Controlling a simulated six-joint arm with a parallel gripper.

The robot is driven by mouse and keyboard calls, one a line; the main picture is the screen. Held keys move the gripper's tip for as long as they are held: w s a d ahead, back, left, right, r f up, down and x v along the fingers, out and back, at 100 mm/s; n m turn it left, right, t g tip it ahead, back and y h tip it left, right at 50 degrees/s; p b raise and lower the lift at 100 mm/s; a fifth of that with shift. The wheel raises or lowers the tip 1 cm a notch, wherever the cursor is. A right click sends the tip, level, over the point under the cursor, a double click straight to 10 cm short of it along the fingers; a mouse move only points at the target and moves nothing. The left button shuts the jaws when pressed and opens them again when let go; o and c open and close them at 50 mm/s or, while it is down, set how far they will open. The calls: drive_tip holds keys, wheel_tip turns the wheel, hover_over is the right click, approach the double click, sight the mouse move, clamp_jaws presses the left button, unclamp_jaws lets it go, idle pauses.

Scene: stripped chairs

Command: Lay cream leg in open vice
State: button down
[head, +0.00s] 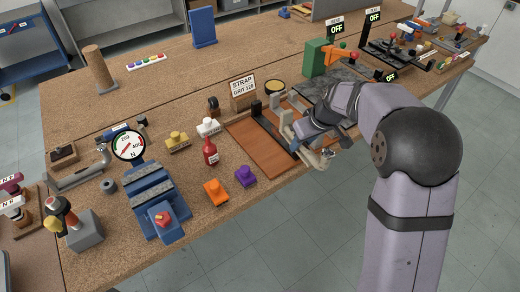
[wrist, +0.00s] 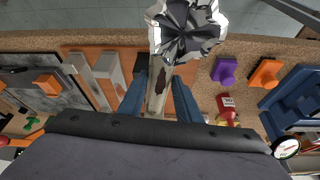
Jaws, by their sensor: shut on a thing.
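My gripper (wrist: 160,98) is shut on the cream leg (wrist: 152,103), which lies between its two blue fingers in the wrist view. The leg has a dark patch and a crumpled, shiny silver end (wrist: 186,32). In the head view the leg (head: 311,157) shows partly below my gripper, near the bench's front edge; the rest is hidden. The blue vice (head: 158,213) stands well to the left, with grey ribbed jaws and a dark gap between them. Part of it also shows at the right of the wrist view (wrist: 290,100).
A round dial (head: 129,146) rises behind the vice.

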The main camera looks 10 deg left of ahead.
drive_tip(key=w+a, duration=0.4)
drive_tip(key=a, duration=0.4)
drive_tip(key=w+a+n, duration=0.1)
drive_tip(key=w+a, duration=0.4)
drive_tip(key=a, duration=0.2)
drive_tip(key=shift+a+f+b, duration=0.2)
drive_tip(key=shift+a+b, duration=0.1)
drive_tip(key=shift+a, duration=0.05)
drive_tip(key=shift+f+p, duration=1.6)
drive_tip(key=shift+f, duration=3.2)
drive_tip(key=shift+f, duration=0.2)
drive_tip(key=c, duration=1.3)
unclamp_jaws()
drive_tip(key=shift+s, duration=0.1)
